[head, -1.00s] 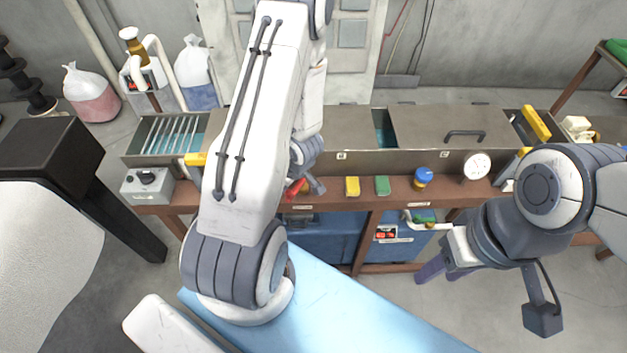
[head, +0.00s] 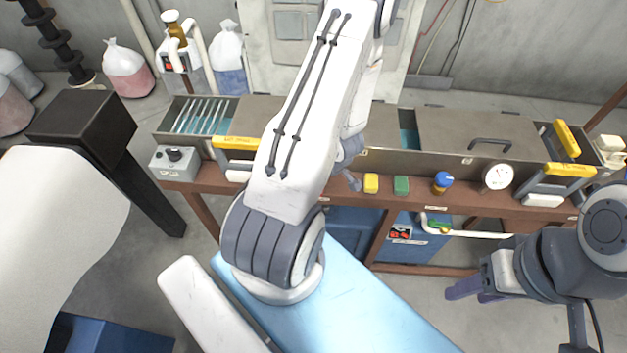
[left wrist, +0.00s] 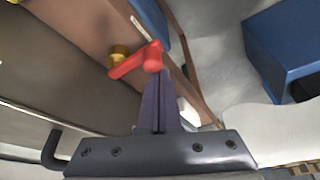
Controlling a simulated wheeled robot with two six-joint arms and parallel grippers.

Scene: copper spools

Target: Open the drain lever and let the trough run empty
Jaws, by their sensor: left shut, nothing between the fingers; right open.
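The red drain lever (left wrist: 130,63) shows in the left wrist view, on a brass fitting (left wrist: 119,54) at the brown bench edge. My left gripper (left wrist: 160,88) is shut and empty, its fingertips close below the lever's knobbed end; I cannot tell if they touch. In the head view my left arm hides that gripper and the lever. The long metal trough (head: 430,165) runs along the bench, with bluish water between its covers. My right gripper (head: 468,291) is open and empty, low in front of the bench and apart from it.
On the bench ledge are a yellow block (head: 371,183), a green block (head: 401,185), a blue-capped jar (head: 442,183) and a pressure gauge (head: 497,176). A grey switch box (head: 173,162) stands at the left. A white pipe (head: 470,234) runs below the bench.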

